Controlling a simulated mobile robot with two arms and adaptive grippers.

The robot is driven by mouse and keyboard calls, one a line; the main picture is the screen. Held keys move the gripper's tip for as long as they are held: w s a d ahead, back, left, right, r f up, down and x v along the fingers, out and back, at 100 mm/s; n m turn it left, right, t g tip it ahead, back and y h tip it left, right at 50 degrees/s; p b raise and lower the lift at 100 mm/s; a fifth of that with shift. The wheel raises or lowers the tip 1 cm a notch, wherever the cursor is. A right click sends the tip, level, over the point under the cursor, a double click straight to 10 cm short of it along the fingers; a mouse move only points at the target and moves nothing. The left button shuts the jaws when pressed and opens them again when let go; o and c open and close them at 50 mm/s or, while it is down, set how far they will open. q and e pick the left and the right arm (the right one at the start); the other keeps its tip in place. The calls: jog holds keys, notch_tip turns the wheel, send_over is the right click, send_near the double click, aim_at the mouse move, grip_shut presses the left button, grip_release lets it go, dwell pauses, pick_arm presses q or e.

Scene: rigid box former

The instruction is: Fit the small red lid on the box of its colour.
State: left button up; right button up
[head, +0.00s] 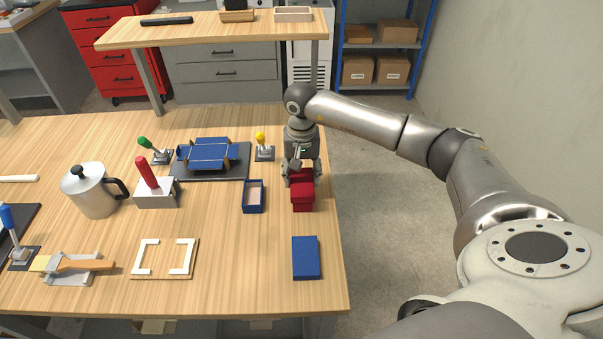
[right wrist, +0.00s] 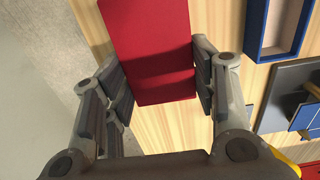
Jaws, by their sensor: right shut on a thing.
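My right gripper (head: 301,178) is shut on a red piece, taken to be the small red lid (right wrist: 150,40), near the right edge of the table. In the right wrist view its fingers (right wrist: 160,88) stand on either side of the red piece. In the head view a red box-like body (head: 302,203) shows just in front of the fingers, in line with the held piece. Lid and box share one red colour and overlap, so I cannot tell whether the lid is seated or just above. My left gripper is not in view.
An open blue box (head: 253,197) stands just left of the red one. A closed-looking blue piece (head: 306,257) lies nearer the front edge. A dark plate with a blue folded blank (head: 208,154), a yellow-knobbed lever (head: 262,145) and a metal pitcher (head: 92,192) stand further left.

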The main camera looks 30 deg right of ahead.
jog(key=shift+f+b, duration=1.25)
jog(key=shift+f, duration=0.2)
dwell(1.0)
jog(key=o, duration=0.9)
jog(key=shift+o, duration=0.2)
